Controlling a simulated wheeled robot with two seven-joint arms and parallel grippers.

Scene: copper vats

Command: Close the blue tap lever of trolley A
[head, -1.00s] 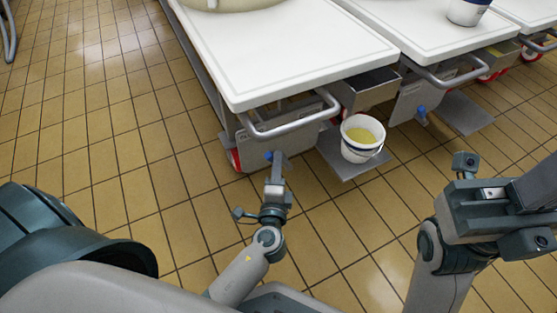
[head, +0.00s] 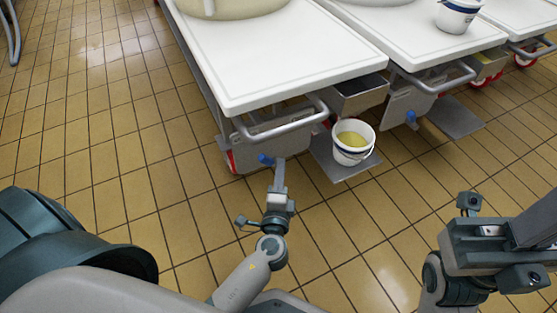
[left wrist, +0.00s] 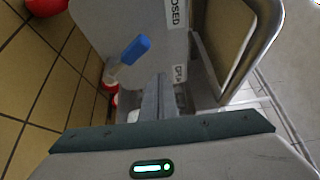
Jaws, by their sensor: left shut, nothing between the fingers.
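The blue tap lever (head: 266,159) is low on the front of the nearest trolley (head: 240,104). I cannot read a trolley letter. In the left wrist view the blue lever (left wrist: 135,50) slants up to the right from its metal stem, left of my fingers. My left gripper (head: 280,166) is shut and empty, just right of the lever; its fingers also show in the left wrist view (left wrist: 160,92). There they look apart from the blue handle; contact with the stem cannot be told. My right arm is at the right edge, its fingertips outside the picture.
A white bucket (head: 352,155) with yellow contents stands on a low metal shelf (head: 334,168) right of the lever. A handle bar (head: 285,125) juts out above the lever. A second trolley has its own blue lever (head: 411,117). The tiled floor in front is clear.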

